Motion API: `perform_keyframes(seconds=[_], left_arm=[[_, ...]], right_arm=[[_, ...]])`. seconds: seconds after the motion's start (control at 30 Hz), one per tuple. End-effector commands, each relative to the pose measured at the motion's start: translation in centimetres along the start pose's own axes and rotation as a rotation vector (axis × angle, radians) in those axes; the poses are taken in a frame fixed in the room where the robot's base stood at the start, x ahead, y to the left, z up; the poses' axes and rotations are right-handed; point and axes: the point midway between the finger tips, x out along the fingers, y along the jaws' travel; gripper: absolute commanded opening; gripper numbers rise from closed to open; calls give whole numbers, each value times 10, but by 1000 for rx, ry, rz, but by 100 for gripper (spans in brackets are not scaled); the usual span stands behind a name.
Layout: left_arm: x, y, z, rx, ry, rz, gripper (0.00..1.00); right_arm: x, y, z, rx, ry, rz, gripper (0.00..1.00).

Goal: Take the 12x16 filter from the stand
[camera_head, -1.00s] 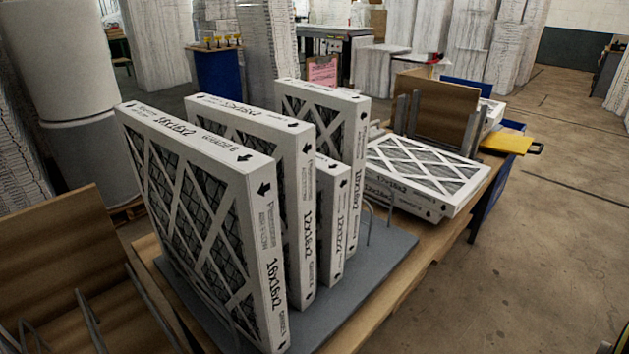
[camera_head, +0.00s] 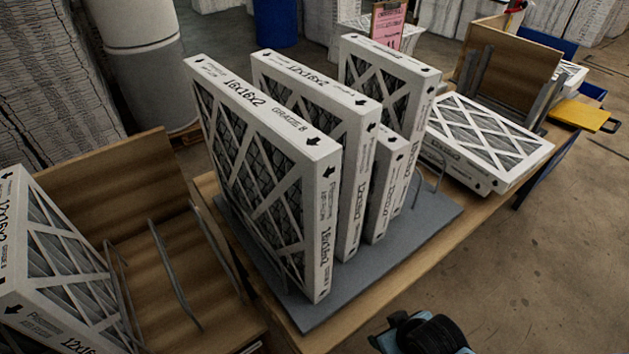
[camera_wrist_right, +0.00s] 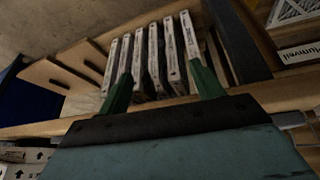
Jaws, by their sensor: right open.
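A grey stand (camera_head: 425,232) on the table holds several white-framed filters upright in a row. The 12x16x2 filter (camera_head: 318,82) is second from the front. It stands behind the 16x16x2 filter (camera_head: 265,115), which hides most of its face. A shorter filter (camera_head: 388,185) and a taller one (camera_head: 390,60) stand behind it; their labels are hard to read. My right gripper (camera_wrist_right: 160,70) is open, with two green fingers spread and nothing between their tips. Several filter edges (camera_wrist_right: 153,60) show beyond the fingers. My left gripper is out of view.
A wooden rack (camera_head: 150,235) with wire dividers stands at left, holding another filter marked 12x16x2 (camera_head: 50,265). A flat stack of filters (camera_head: 485,140) lies behind the stand at right. Part of my right arm (camera_head: 425,335) shows at the bottom. Open floor lies to the right.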

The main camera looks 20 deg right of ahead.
Motion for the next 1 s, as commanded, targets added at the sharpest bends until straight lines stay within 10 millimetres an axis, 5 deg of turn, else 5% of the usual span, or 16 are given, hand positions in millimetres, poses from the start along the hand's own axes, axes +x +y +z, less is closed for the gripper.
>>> perform_keyframes(seconds=[0.17, 0.47, 0.7, 0.83, 1.0], left_arm=[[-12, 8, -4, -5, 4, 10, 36], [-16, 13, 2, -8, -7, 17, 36], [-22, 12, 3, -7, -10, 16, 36], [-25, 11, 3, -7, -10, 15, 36], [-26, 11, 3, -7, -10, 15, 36]], right_arm=[[-54, 0, -31, 0, 46, -2, 66], [-85, 34, -102, -19, 433, -9, 66], [-159, 45, -174, -63, 865, -123, 66], [-196, 42, -195, -83, 1032, -205, 66], [-220, 40, -207, -94, 1133, -262, 66]])
